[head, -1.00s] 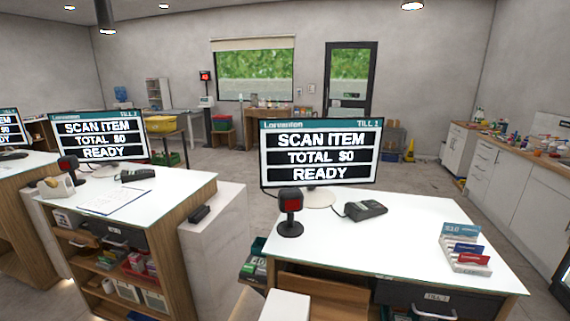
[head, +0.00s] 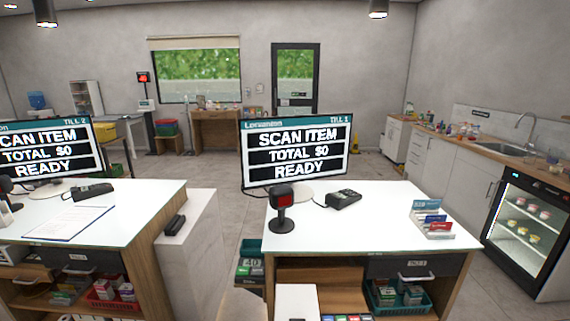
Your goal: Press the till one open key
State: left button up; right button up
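The till one screen (head: 296,150) stands on the right-hand white-topped counter (head: 350,225) and reads "SCAN ITEM, TOTAL $0, READY". A dark scanner (head: 281,208) with a red face stands in front of it, and a dark card terminal (head: 343,199) lies to its right. A dark drawer (head: 385,267) with a label and handle is under the counter top at the right and looks shut. I cannot make out an open key. Neither of my grippers is in view.
The till two counter (head: 60,215) stands at the left, with a pale plinth (head: 190,245) beside it. A card rack (head: 432,220) sits on the right of till one's counter. A glass-door fridge (head: 525,225) stands at the far right. A white block (head: 297,303) shows at the bottom.

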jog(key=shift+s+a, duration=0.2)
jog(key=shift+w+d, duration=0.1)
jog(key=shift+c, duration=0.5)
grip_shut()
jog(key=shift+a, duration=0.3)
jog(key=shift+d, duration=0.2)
